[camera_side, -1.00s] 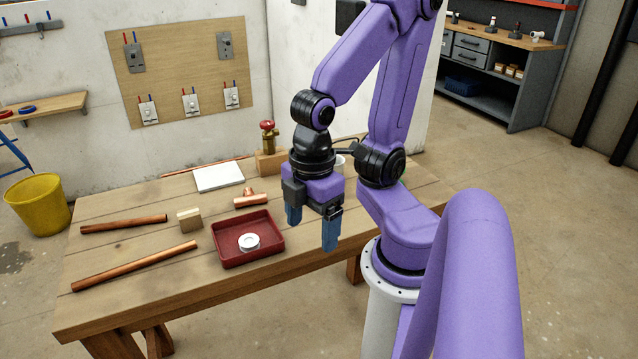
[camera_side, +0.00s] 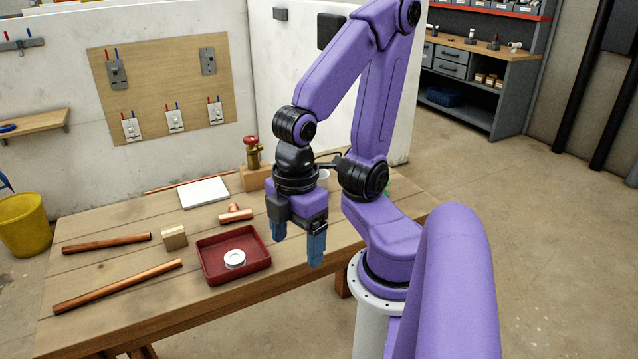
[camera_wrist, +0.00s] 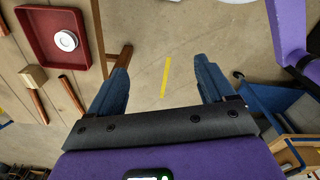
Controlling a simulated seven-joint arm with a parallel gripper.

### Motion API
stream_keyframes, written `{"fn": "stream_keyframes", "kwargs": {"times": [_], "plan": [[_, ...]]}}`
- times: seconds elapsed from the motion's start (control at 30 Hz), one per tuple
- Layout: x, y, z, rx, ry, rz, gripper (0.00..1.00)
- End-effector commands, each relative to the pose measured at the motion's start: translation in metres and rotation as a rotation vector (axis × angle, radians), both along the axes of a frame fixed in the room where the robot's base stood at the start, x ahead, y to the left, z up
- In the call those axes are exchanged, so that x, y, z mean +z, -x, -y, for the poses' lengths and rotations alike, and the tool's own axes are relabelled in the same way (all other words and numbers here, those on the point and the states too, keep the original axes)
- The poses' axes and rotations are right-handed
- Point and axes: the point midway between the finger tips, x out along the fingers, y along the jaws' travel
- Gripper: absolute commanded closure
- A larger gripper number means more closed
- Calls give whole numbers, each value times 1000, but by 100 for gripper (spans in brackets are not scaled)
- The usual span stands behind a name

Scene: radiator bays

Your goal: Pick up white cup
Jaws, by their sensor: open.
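The white cup (camera_side: 323,178) stands toward the back right of the wooden table in the side view. It is mostly hidden behind my wrist and forearm, so only a small pale part shows. My gripper (camera_side: 297,246) points down with its blue fingers apart and nothing between them. It is in front of the cup and to the right of the red tray, apart from both. In the wrist view, my open gripper (camera_wrist: 165,85) has only floor with a yellow stripe between its fingers.
The red tray (camera_side: 258,265) holds a white ring-like roll (camera_side: 234,259). Copper pipes (camera_side: 118,286), a copper tee (camera_side: 236,214), a wooden block (camera_side: 174,237), a white board (camera_side: 204,192) and a red-handled valve (camera_side: 252,152) occupy the table. Bare wood lies right of the tray.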

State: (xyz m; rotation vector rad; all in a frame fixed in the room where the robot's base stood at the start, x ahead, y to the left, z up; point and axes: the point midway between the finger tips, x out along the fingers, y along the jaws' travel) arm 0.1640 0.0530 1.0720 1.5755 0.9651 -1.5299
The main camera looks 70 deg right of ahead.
Motion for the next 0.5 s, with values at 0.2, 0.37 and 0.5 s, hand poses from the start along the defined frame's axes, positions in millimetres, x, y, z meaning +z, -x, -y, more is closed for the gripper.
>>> {"fn": "stream_keyframes", "kwargs": {"times": [0.2,0.37,0.5], "plan": [[0,0,0,0,0,0,0],[-1,-2,1,-2,9,2,0],[-9,-21,14,-22,91,20,0]]}}
